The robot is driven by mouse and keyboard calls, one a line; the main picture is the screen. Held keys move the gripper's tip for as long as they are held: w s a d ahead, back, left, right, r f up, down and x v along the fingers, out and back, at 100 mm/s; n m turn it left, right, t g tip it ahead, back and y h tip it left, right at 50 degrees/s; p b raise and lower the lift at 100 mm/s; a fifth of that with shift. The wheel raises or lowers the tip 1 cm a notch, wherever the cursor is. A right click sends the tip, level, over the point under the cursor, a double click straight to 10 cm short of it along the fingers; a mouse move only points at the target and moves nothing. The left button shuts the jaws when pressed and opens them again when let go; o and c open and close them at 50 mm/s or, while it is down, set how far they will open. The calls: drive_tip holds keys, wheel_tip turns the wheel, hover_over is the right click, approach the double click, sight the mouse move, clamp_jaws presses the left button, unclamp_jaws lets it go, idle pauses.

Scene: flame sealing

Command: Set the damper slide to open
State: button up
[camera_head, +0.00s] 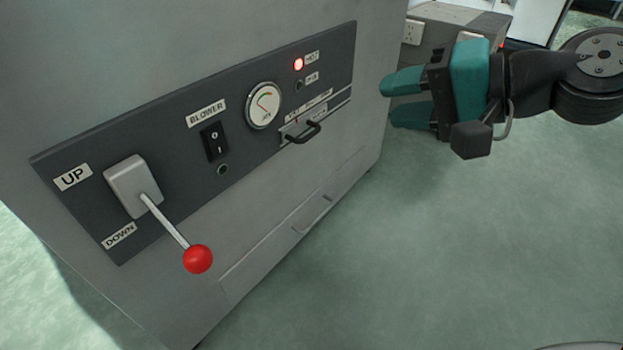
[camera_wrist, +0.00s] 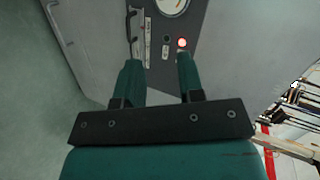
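The damper slide handle (camera_head: 302,132) is a dark bar on a metal slide plate at the right part of the dark control panel (camera_head: 250,155). A label strip runs just above it; its text is too small to read. In the wrist view the handle (camera_wrist: 133,25) shows at the top, ahead of and left of the fingers. My gripper (camera_head: 405,98) is to the right of the panel in the head view, apart from it, fingers pointing toward it. In the wrist view its two teal fingers (camera_wrist: 158,80) stand apart with nothing between them.
The panel also carries a gauge (camera_head: 263,106), a lit red lamp (camera_head: 298,64), a blower switch (camera_head: 214,141) and a lever with a red ball (camera_head: 197,259) tilted downward. A box with a socket (camera_head: 413,32) stands behind my gripper. The floor in front is clear.

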sight(313, 136)
drive_tip(key=w+d+f+m+t+b, duration=0.2)
drive_tip(key=w+f+m+t+b, duration=0.1)
drive_tip(key=f+b, duration=0.7)
drive_tip(key=shift+m, duration=0.5)
drive_tip(key=p+x, duration=0.3)
drive_tip(key=x, duration=0.3)
drive_tip(key=p+x, duration=0.3)
drive_tip(key=x, duration=0.3)
drive_tip(key=p+x, duration=0.4)
drive_tip(key=x, duration=0.2)
drive_tip(key=shift+w+d+f, duration=0.15)
drive_tip(key=shift+d+f, duration=0.05)
drive_tip(key=shift+f, duration=0.15)
clamp_jaws()
